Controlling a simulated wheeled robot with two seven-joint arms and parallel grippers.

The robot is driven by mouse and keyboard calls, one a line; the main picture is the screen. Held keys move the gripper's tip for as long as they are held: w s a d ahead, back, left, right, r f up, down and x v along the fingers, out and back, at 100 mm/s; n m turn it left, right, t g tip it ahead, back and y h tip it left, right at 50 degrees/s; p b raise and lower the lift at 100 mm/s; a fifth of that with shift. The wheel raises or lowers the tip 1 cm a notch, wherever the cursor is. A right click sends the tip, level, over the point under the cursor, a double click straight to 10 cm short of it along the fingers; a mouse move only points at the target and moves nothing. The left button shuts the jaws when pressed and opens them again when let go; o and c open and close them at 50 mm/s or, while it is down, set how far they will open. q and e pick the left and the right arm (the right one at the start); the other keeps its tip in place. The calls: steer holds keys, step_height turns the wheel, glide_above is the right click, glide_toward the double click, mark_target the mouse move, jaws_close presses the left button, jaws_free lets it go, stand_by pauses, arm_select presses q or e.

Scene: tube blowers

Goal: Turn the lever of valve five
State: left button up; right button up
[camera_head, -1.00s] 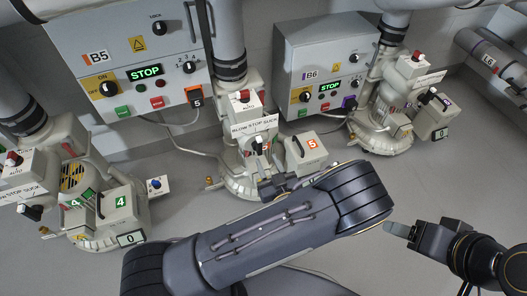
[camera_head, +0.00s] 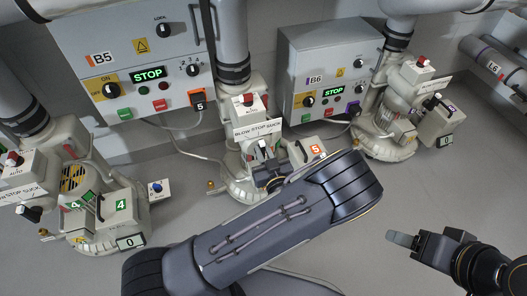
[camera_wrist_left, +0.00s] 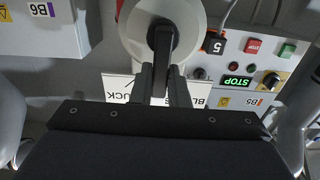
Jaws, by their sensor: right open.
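Valve five is the white unit (camera_head: 240,185) at the centre, below a grey pipe, with an orange 5 tag (camera_head: 317,149) beside it and a BLOW STOP SUCK label (camera_head: 257,129). Its black lever (camera_wrist_left: 162,45) points toward me in the left wrist view. My left gripper (camera_wrist_left: 161,75) has one finger on each side of the lever, close against it. In the head view my left gripper (camera_head: 265,168) is at the front of the valve, partly hidden by my arm. My right gripper (camera_head: 405,241) is open and empty over the floor at right.
Control box B5 (camera_head: 127,40) stands behind to the left and box B6 (camera_head: 318,60) behind to the right. Valve four (camera_head: 105,220) is at left and another valve unit (camera_head: 395,125) is at right.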

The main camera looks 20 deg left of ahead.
arm_select(q)
jaws_close()
steer(key=n+b, duration=0.3)
steer(key=a+n+b, duration=0.1)
steer(key=shift+s+f+n+b, duration=0.3)
steer(key=shift+s+f+n, duration=0.1)
steer(key=shift+s+a+f+n+b, duration=0.15)
steer(key=shift+a+n+b, duration=0.1)
steer(key=shift+n+b, duration=0.8)
steer(key=shift+s+a+f+n+b, duration=0.1)
steer(key=shift+s+a+n+b, duration=0.1)
steer(key=shift+n+b, duration=0.85)
steer(key=shift+r, duration=0.1)
steer(key=o, duration=0.7)
jaws_free()
